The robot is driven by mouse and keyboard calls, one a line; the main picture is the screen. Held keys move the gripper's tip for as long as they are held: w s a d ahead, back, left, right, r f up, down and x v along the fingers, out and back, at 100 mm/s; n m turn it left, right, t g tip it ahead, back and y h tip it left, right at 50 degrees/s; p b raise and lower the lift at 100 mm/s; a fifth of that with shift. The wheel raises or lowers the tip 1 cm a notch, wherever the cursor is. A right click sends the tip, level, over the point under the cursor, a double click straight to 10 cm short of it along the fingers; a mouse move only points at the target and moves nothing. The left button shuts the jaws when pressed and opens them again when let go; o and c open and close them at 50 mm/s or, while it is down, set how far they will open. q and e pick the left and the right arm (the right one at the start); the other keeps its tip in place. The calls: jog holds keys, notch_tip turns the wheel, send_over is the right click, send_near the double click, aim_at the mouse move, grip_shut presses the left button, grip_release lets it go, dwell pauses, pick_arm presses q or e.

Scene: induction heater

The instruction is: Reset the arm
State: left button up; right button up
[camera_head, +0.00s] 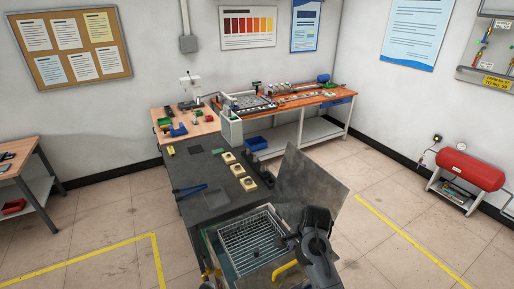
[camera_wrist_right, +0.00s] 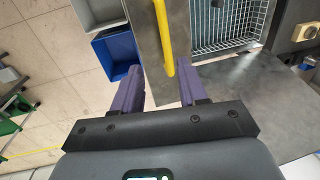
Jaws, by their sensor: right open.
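My right arm comes in at the bottom of the head view, and its gripper (camera_head: 288,243) is over the right side of an open tank with a wire basket (camera_head: 250,238). In the right wrist view the gripper's two purple fingers (camera_wrist_right: 158,82) are apart with nothing held between them. A yellow handle (camera_wrist_right: 163,35) lies just beyond the fingertips, its near end close to the right finger; I cannot tell whether they touch. The yellow handle also shows in the head view (camera_head: 285,270). My left gripper is not in view.
A grey metal panel (camera_head: 312,188) stands tilted right of the tank. The dark bench (camera_head: 205,205) holds blue-handled tongs (camera_head: 190,190) and tan blocks (camera_head: 238,170). A red compressor (camera_head: 470,168) stands right; floor between is clear.

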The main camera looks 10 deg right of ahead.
jog(key=s+d+f+g+p, duration=0.1)
jog(key=s+d+f+g, duration=0.15)
jog(key=s+f, duration=1.15)
jog(key=s+d+f+n+g+p, duration=0.15)
jog(key=s+f, duration=0.45)
jog(key=s, duration=0.7)
jog(key=s+r+n+t+h+p, duration=0.15)
jog(key=s+r+n, duration=0.45)
jog(key=s, duration=0.7)
jog(key=w+a+r+n+t, duration=0.1)
jog(key=w+r+n+t, duration=0.3)
jog(key=r+n, duration=0.4)
notch_tip(320, 180, up, 3)
jog(key=shift+a+r+y, duration=0.15)
jog(key=shift+r+y, duration=0.05)
jog(key=shift+y, duration=0.25)
